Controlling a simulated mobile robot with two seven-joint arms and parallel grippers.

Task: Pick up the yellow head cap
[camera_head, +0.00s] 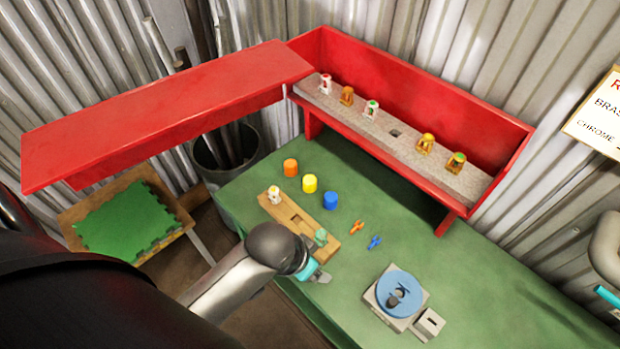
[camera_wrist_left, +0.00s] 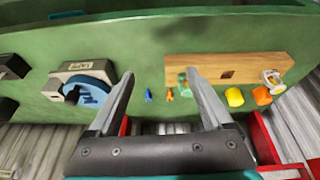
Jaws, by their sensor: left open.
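The yellow head cap (camera_head: 310,183) stands on the green bench between an orange cap (camera_head: 291,167) and a blue cap (camera_head: 330,201). In the left wrist view the yellow cap (camera_wrist_left: 234,97) is right of my fingers, beside the orange cap (camera_wrist_left: 262,95). My left gripper (camera_head: 318,278) is over the near end of the wooden block, apart from the yellow cap. In the wrist view its two fingers (camera_wrist_left: 159,74) are spread with nothing held between them. The blue cap is not visible there, perhaps behind a finger. My right gripper's fingers are out of view.
The wooden block (camera_head: 270,209) carries a white and a green sprinkler head. Two small clips (camera_head: 374,242) and a blue-topped fixture (camera_head: 378,292) lie rightward. A red cabinet (camera_head: 420,95) with several heads and its open red lid (camera_head: 165,110) stand behind.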

